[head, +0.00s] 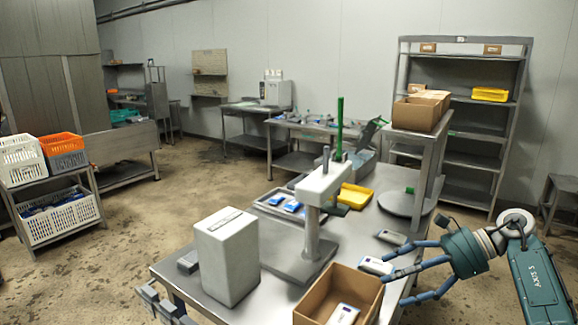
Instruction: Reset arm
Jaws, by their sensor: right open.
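My right gripper (388,268) reaches in from the right edge of the head view, over the right side of the metal table (273,297). Its blue fingers are spread open and point left. A small white and blue packet (375,265) lies near its fingertips; I cannot tell whether they touch. No held object shows in the fingers. An open cardboard box (312,301) with a white packet (343,314) inside stands just below and left of the gripper.
On the table stand a white box (227,258), a white-headed press stand (313,225), a tray of blue packets (268,203) and a yellow bin (356,195). A round plate (402,203) lies at the back right. A shelf rack (497,135) stands behind; the floor on the left is open.

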